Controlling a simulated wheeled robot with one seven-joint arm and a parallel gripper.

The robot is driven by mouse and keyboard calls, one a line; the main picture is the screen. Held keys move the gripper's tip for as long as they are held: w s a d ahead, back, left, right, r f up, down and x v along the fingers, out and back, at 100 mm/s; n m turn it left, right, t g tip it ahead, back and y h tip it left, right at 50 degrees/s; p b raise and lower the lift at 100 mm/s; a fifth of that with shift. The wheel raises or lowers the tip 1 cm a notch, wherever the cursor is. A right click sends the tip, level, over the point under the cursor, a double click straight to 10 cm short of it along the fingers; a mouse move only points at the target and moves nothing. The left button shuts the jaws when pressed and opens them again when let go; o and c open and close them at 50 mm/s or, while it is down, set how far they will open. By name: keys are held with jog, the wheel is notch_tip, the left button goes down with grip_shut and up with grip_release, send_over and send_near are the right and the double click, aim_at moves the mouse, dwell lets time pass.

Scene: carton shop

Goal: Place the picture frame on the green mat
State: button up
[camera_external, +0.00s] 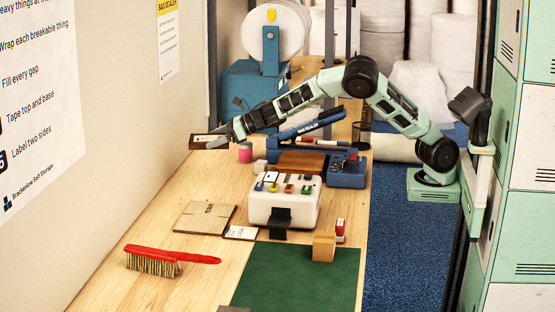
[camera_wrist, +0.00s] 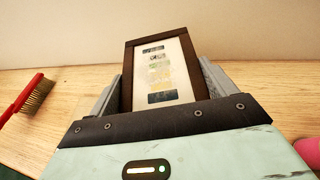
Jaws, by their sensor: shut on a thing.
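In the external view, my gripper (camera_external: 224,138) holds the picture frame (camera_external: 206,141) near the wall, at the far left of the workbench. The green mat (camera_external: 298,280) lies flat at the near right of the bench, well apart from the frame. A small cardboard box stands on its far edge.
A red brush (camera_external: 172,258) lies left of the mat; it also shows in the wrist view (camera_wrist: 25,98). Flat cardboard (camera_external: 205,217), a white box with coloured items (camera_external: 283,205), a blue bag sealer (camera_external: 345,170) and a pink cup (camera_external: 245,152) stand between. Most of the mat is clear.

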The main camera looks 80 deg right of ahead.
jog(key=s+a+n+g+y, duration=0.2)
jog(key=s+a+n+y, duration=0.15)
jog(key=a, duration=1.35)
jog(key=n+g+y+b, duration=0.1)
jog(key=n+g+y, duration=0.6)
jog(key=n+g, duration=0.45)
send_over(279, 287)
notch_tip(279, 287, down, 11)
jog(key=shift+r, duration=0.1)
jog(key=shift+f, duration=2.3)
jog(key=shift+f, duration=0.2)
